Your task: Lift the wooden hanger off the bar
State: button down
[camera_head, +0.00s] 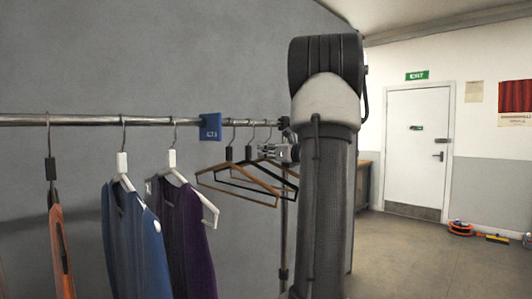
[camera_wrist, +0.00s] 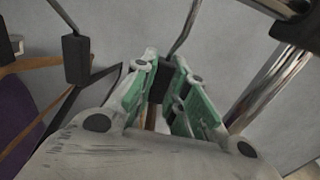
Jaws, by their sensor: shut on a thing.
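My gripper (camera_wrist: 160,90) is shut on the dark block at the neck of a hanger (camera_wrist: 162,82). A bit of brown wood shows below the block between the green-padded fingers, and a thin metal hook rises above it. In the head view my gripper (camera_head: 277,152) is at the right end of the clothes bar (camera_head: 90,120), partly hidden by my arm. The held hanger's hook reaches up to the bar there. Whether it touches the bar is hard to tell. A wooden hanger (camera_head: 240,194) and a black one hang close on the left, their outlines overlapping.
A neighbouring hanger's block (camera_wrist: 76,58) is just left of my fingers. A chrome post (camera_wrist: 270,85) stands close on the right. A blue tag (camera_head: 210,127) separates the empty hangers from the blue garment (camera_head: 135,245) and purple garment (camera_head: 187,240). Open floor lies at right.

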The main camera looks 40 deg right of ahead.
jog(key=shift+r, duration=1.7)
jog(key=shift+s, duration=0.1)
jog(key=shift+s+d, duration=0.15)
jog(key=shift+s, duration=1.8)
jog(key=shift+s+d, duration=0.15)
jog(key=shift+s, duration=1.8)
